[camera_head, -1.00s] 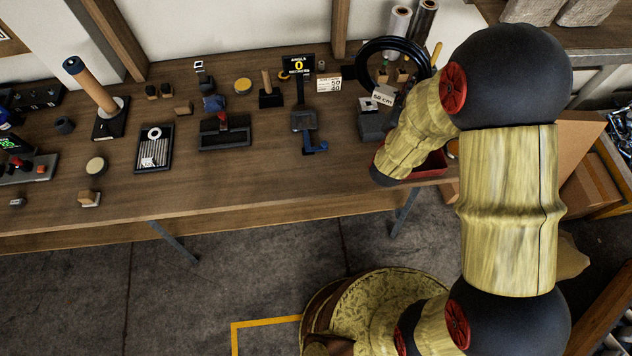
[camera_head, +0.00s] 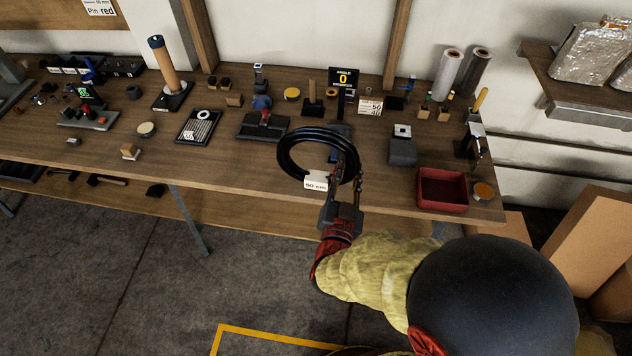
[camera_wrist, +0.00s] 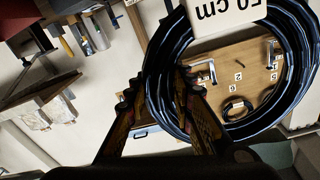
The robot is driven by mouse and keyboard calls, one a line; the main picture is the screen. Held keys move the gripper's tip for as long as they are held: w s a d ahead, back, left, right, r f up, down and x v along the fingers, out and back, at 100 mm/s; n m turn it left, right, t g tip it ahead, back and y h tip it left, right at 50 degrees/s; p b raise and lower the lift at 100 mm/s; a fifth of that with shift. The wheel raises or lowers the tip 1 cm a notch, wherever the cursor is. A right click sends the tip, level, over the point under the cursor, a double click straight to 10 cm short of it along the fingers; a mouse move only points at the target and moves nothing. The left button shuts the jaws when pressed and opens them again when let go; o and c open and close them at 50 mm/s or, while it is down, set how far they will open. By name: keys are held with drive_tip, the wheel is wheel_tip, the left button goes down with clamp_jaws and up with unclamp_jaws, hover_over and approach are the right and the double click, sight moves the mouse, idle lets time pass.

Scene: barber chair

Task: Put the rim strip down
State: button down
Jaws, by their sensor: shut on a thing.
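The rim strip (camera_head: 288,162) is a glossy black coil with a white tag marked in cm. My gripper (camera_head: 342,180) is shut on its right side and holds it tilted, apparently above the front part of the workbench (camera_head: 235,180). In the wrist view the coil (camera_wrist: 303,70) fills the right half, and the tag (camera_wrist: 222,12) hangs upside down at the top. My gripper's fingers (camera_wrist: 158,88) reach the coil's left side. The exact height of the coil over the bench is hard to tell.
A red tray (camera_head: 443,190) and a grey block (camera_head: 402,151) stand to the right. Bare bench lies to the left, near the front edge.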

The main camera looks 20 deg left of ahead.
drive_tip(key=shift+s+a+f+y, duration=0.15)
drive_tip(key=shift+s+a, duration=0.25)
drive_tip(key=shift+a, duration=0.1)
drive_tip(key=shift+s+a+f+y, duration=0.1)
drive_tip(key=shift+s+a+y, duration=0.05)
drive_tip(key=shift+s+a, duration=0.3)
drive_tip(key=shift+n, duration=0.3)
drive_tip(key=shift+w+a+f+b, duration=1.05)
drive_tip(key=shift+w+f+b, duration=0.25)
drive_tip(key=shift+w+f, duration=0.85)
drive_tip(key=shift+w+a+f+b, duration=1.05)
drive_tip(key=shift+w+f+b, duration=0.2)
drive_tip(key=shift+w+f, duration=0.85)
drive_tip(key=shift+w+a+f+b, duration=1.05)
drive_tip(key=shift+w+f+b, duration=0.25)
drive_tip(key=shift+w+f, duration=0.85)
drive_tip(key=shift+s+f, duration=0.1)
drive_tip(key=shift+f, duration=0.05)
drive_tip(key=c, duration=2)
unclamp_jaws()
drive_tip(key=shift+f, duration=0.15)
drive_tip(key=o, duration=0.5)
drive_tip(key=shift+c, duration=0.2)
